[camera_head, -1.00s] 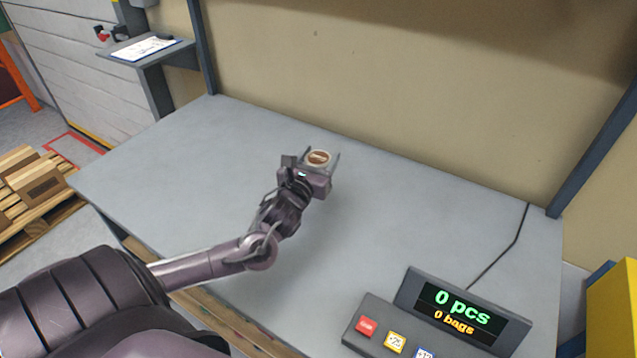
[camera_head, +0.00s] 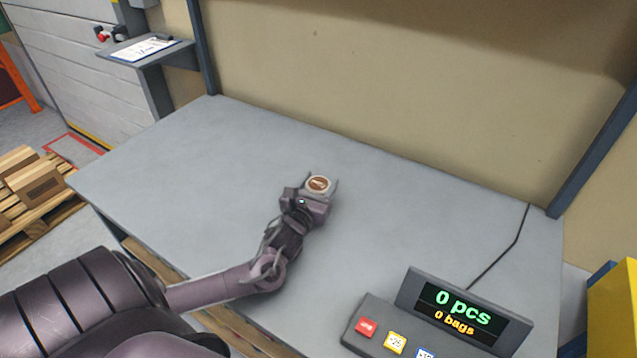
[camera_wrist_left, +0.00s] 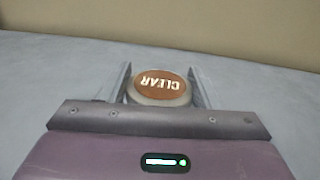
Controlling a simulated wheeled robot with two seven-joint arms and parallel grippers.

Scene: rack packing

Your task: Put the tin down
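The tin (camera_head: 318,184) is small and round, with a brown lid and a pale rim. It sits upright between the two fingers of my left gripper (camera_head: 322,181), over the middle of the grey table (camera_head: 190,165). In the left wrist view the tin (camera_wrist_left: 158,85) shows light "CLEAR" lettering, upside down, with one finger of my left gripper (camera_wrist_left: 160,86) close against each side. The gripper is shut on the tin. The tin's underside is hidden, so I cannot tell whether it touches the table. My right gripper is not in view.
A counter display (camera_head: 460,312) reading "0 pcs, 0 bags" stands at the table's front right, with a button panel (camera_head: 385,335) beside it. Its cable runs to the back right. The table around the tin is clear. A wall (camera_head: 400,90) closes the back.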

